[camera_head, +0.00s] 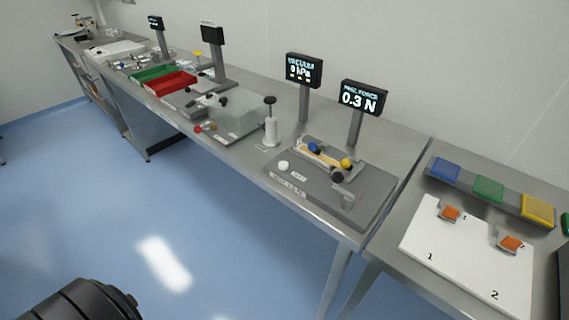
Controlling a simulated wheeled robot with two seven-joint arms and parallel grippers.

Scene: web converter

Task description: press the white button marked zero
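A small round white button (283,165) sits at the front left of a dark grey tester plate (325,200) on the steel bench. A small white label lies beside it, too small to read for certain. The tester carries blue, yellow and black knobs (337,177) along a slide. A display (362,97) on a post behind it reads 0.3 N. Neither of my grippers shows a fingertip in the view. A black rounded part at the bottom left seems to be mine, far from the button.
A vacuum display (303,69) and a white cylinder post (270,130) stand left of the tester. Red (171,84) and green trays lie farther back. Blue floor in front is clear.

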